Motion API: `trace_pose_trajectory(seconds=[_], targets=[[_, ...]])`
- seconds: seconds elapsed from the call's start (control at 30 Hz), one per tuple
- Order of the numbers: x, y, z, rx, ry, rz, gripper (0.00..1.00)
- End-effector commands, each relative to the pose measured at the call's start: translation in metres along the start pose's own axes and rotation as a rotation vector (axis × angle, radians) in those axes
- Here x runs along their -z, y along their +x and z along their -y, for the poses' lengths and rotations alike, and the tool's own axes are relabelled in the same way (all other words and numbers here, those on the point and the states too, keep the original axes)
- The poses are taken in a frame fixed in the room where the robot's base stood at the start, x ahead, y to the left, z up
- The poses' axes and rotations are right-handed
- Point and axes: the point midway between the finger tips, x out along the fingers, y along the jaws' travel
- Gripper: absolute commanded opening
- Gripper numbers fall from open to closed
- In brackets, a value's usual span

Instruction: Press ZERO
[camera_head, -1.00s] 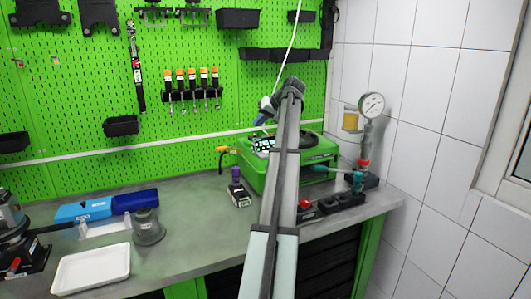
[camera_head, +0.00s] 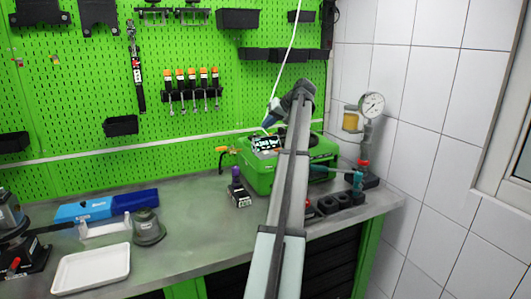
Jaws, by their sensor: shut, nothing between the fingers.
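A green pump testbench unit (camera_head: 258,176) stands on the grey bench, partly hidden behind my arm. Its small display (camera_head: 266,143) with dark digits faces up on its top left. My gripper (camera_head: 266,127) is at the far end of my arm, shut and empty, its dark tip pointing down to the left just above the display. I cannot tell whether the tip touches the unit. The ZERO button cannot be made out at this size.
A pressure gauge (camera_head: 371,105) stands at the right by the tiled wall. Black sockets (camera_head: 342,200) lie right of my arm. A purple-topped item (camera_head: 238,188) stands left of the unit. A white tray (camera_head: 91,269) and blue bins (camera_head: 84,211) are at the left.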

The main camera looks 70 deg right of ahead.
Motion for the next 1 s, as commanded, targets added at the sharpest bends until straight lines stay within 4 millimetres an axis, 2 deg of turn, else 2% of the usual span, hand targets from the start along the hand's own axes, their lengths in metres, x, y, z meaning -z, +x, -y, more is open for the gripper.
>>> trace_pose_trajectory(seconds=[0.6,1.0], targets=[[-0.035,0.047,-0.034,0.0,0.0,0.0,0.0],[-0.038,0.053,-0.039,0.0,-0.001,-0.001,0.0]])
